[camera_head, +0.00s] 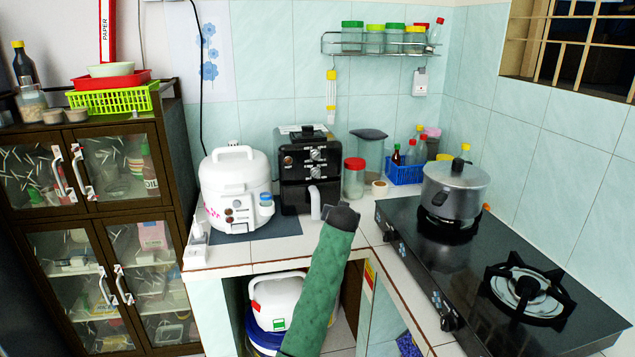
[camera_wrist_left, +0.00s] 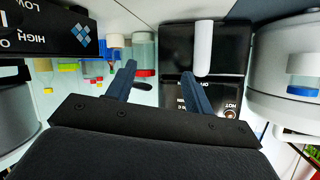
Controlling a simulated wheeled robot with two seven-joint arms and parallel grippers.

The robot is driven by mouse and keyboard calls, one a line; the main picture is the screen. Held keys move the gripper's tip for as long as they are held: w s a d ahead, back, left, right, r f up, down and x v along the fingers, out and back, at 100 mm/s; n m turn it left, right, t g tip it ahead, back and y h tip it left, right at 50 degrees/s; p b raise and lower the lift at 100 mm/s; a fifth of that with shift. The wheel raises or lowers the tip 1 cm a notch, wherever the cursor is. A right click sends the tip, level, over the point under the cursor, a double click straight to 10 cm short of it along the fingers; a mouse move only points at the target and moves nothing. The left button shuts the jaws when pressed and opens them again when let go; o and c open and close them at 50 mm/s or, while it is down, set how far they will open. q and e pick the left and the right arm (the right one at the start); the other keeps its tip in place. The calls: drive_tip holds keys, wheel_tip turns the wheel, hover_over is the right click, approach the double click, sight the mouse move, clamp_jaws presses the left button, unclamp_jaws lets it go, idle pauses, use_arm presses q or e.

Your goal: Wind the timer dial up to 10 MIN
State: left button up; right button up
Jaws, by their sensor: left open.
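The black appliance (camera_head: 297,170) stands on the counter against the back wall. Its front panel carries two round silver dials, an upper dial (camera_head: 316,154) and a lower dial (camera_head: 315,171); their markings are too small to read, so I cannot tell which is the timer. My left gripper (camera_head: 340,215), on a green-sleeved arm, is in front of and below the dials, apart from them. In the left wrist view, which looks inverted, its two blue fingers (camera_wrist_left: 158,70) are spread and empty. The appliance's white handle (camera_wrist_left: 204,47) shows beyond them; the dials are not clear there. My right gripper is out of view.
A white rice cooker (camera_head: 235,188) stands close on the left. A red-lidded jar (camera_head: 354,180) is just right of the appliance. The black stove (camera_head: 440,262) with a pot (camera_head: 454,190) fills the right counter. Bare tile counter (camera_head: 270,263) lies in front.

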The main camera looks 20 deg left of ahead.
sight(317, 175)
use_arm(q)
drive_tip(key=shift+w+a+r+n+t+y+p, duration=0.2)
drive_tip(key=shift+w+a+r+n+t+y, duration=0.6)
drive_tip(key=shift+w+a, duration=1.25)
drive_tip(key=shift+w+a+r+n+t+y+p, duration=0.15)
drive_tip(key=shift+w+a+r+n+y, duration=0.25)
drive_tip(key=shift+w+a+r+y, duration=1.2)
drive_tip(key=shift+w+a+r+n+t+y+p, duration=0.2)
drive_tip(key=shift+w+a+r+n+t+y, duration=0.35)
drive_tip(key=shift+w+a, duration=1.85)
drive_tip(key=shift+s+a, duration=0.2)
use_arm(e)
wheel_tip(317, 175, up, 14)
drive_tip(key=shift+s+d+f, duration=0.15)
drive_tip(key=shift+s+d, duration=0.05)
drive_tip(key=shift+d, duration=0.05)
use_arm(q)
drive_tip(key=c, duration=1)
drive_tip(key=shift+o, duration=0.2)
